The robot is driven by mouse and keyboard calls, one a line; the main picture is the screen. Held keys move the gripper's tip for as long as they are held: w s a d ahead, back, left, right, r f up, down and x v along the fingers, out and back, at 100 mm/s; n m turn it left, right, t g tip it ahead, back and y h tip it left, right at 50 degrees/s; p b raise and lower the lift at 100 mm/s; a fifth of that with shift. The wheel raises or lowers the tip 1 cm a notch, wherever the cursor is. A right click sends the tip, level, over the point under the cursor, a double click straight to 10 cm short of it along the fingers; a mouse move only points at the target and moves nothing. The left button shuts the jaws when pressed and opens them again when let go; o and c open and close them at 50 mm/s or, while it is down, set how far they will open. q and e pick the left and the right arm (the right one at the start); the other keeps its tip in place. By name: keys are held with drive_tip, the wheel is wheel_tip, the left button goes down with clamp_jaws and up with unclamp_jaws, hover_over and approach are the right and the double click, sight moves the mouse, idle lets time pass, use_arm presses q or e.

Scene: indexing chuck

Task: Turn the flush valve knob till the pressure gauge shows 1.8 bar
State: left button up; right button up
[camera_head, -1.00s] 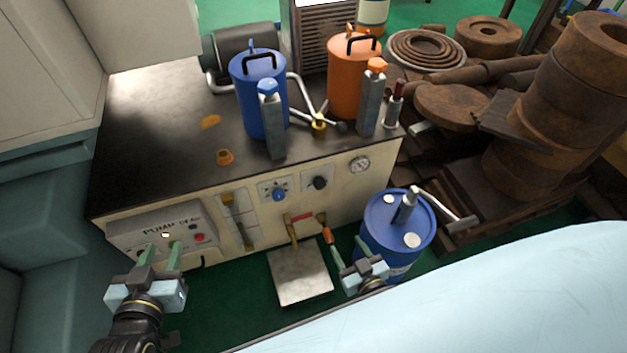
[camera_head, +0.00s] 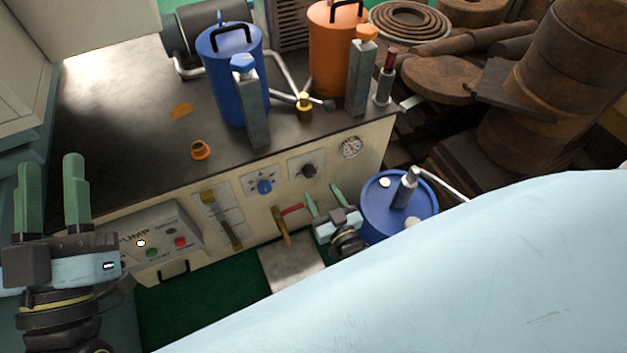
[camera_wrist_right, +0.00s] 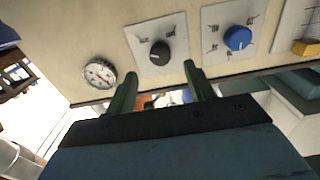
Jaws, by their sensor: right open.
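The pressure gauge (camera_head: 350,146) is a round white dial at the right of the bench's front panel; it also shows in the right wrist view (camera_wrist_right: 100,73). Its reading is too small to tell. Left of it are a black knob (camera_head: 309,171) and a blue knob (camera_head: 264,186), each on a white plate with illegible marks; I cannot tell which is the flush valve knob. My right gripper (camera_head: 323,196) is open and empty, just below and in front of the black knob (camera_wrist_right: 160,54). My left gripper (camera_head: 50,165) is open and empty at far left, away from both knobs.
A red-handled tap (camera_head: 290,209) juts out below the knobs, close left of my right gripper. A blue drum (camera_head: 377,205) stands to its right. The pump box (camera_head: 165,232) is at lower left. Blue and orange canisters stand on the bench top (camera_head: 110,100).

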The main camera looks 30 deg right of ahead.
sight(311, 175)
drive_tip(key=w+b, duration=0.1)
drive_tip(key=w, duration=0.3)
drive_tip(key=shift+w+d, duration=0.15)
drive_tip(key=shift+w, duration=0.05)
use_arm(q)
drive_tip(key=shift+s+a+r+t+h+b, duration=0.1)
drive_tip(key=shift+s+r+t+h+b, duration=0.15)
drive_tip(key=shift+s+r+t, duration=0.5)
drive_tip(key=shift+s+a+r+t+h+b, duration=0.15)
drive_tip(key=shift+s+r+t+h, duration=0.25)
drive_tip(key=shift+t, duration=0.55)
use_arm(e)
drive_tip(key=shift+w, duration=0.85)
use_arm(q)
drive_tip(key=shift+w+r, duration=0.1)
use_arm(e)
drive_tip(key=c, duration=1)
